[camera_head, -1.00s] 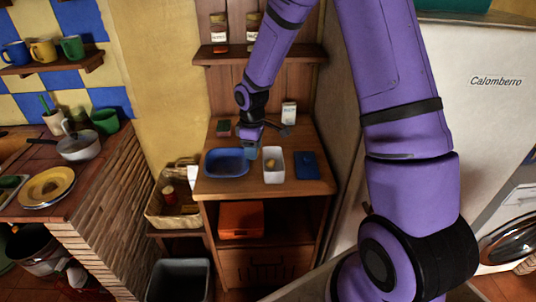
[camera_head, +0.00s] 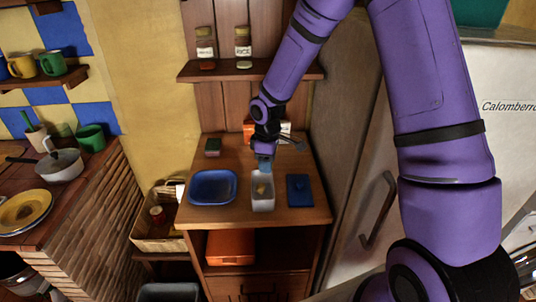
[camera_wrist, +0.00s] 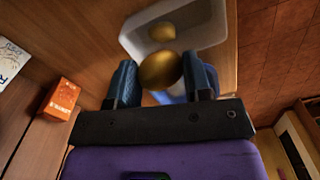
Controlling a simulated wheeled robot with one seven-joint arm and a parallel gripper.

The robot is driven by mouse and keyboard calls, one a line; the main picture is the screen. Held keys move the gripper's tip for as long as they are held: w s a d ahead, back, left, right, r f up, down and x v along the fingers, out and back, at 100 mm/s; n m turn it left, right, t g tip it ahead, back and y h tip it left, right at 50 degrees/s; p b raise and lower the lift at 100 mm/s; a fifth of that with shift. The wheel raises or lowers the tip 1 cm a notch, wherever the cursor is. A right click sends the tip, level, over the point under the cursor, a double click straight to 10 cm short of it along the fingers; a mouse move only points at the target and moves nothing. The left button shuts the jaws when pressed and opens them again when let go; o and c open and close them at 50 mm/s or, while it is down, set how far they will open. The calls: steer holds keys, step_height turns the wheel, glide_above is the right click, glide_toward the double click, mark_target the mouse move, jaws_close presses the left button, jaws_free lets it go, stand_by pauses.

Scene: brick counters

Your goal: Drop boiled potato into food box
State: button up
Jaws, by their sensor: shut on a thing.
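The food box is a small white open container (camera_head: 263,205) on the wooden stand, and it also shows in the wrist view (camera_wrist: 208,33). A yellow potato (camera_wrist: 162,32) lies inside it. My gripper (camera_wrist: 160,62) is shut on a second yellow boiled potato (camera_wrist: 161,71), one blue finger on each side. In the head view my gripper (camera_head: 264,165) points down at the back part of the box, with the fingers above its opening. The yellow seen in the box there (camera_head: 261,189) cannot be told apart as the held or the lying potato.
A blue tray (camera_head: 213,187) lies left of the box and a flat blue lid-like piece (camera_head: 300,190) right of it. An orange box (camera_wrist: 60,100) stands at the back of the stand. A shelf with jars (camera_head: 243,43) hangs above. The fridge stands at the right.

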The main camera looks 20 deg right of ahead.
steer(key=shift+f, duration=0.55)
steer(key=o, duration=1)
step_height(320, 180, up, 11)
steer(key=shift+f, duration=0.1)
